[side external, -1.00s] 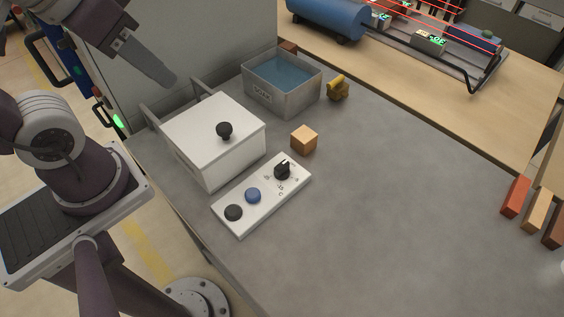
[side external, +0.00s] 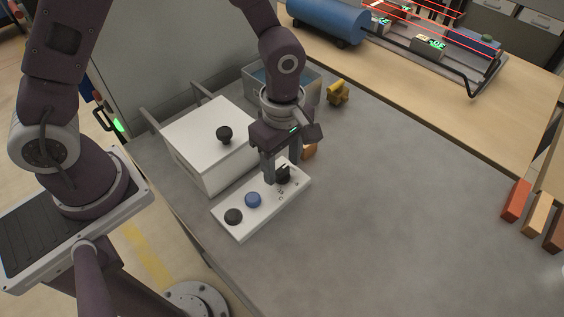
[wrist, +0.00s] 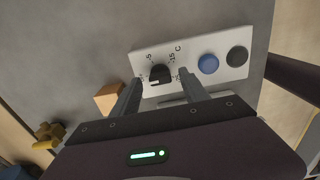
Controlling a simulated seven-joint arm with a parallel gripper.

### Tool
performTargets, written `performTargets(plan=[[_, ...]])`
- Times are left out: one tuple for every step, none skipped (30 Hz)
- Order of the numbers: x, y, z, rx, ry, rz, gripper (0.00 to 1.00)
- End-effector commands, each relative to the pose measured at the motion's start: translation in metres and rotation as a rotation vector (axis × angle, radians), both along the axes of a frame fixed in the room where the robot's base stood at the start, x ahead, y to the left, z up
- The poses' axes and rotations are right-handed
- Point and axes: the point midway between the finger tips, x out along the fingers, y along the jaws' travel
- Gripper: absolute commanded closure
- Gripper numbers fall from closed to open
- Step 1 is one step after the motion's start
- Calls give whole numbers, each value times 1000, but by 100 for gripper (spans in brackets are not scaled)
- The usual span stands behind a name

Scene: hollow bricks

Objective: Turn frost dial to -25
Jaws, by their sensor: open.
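The frost dial (side external: 284,174) is a black knob on the white control panel (side external: 233,218). In the wrist view the dial (wrist: 160,73) has printed marks around it; "-5", "-15" and "C" are legible, others are partly hidden. I cannot tell exactly which mark it points to. My gripper (side external: 282,171) is open and points down over the panel, one finger on each side of the dial. In the wrist view my gripper (wrist: 159,76) shows a gap between each finger and the knob. I cannot tell whether the tips touch the panel.
The panel also bears a blue button (side external: 253,200) and a black button (side external: 233,216). A white box with a black knob (side external: 190,130) stands close behind.

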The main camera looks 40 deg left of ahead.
Motion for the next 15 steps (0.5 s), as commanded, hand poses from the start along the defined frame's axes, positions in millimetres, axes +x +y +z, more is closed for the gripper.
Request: performTargets(plan=[[0, 0, -4, 1, 2, -1, 47], [0, 0, -5, 0, 1, -2, 47], [0, 0, -6, 0, 1, -2, 47], [0, 0, -6, 0, 0, -2, 47], [0, 0, -6, 0, 0, -2, 47], [0, 0, -6, 0, 0, -1, 47], [0, 0, -6, 0, 0, -2, 47], [0, 0, -6, 0, 0, -1, 47], [0, 0, -6, 0, 0, -1, 49], [0, 0, -6, 0, 0, -1, 55], [0, 0, -6, 0, 0, -1, 61], [0, 0, -6, 0, 0, -1, 69], [0, 0, -6, 0, 0, -1, 75], [0, 0, -6, 0, 0, -1, 81], [0, 0, -6, 0, 0, -1, 88]])
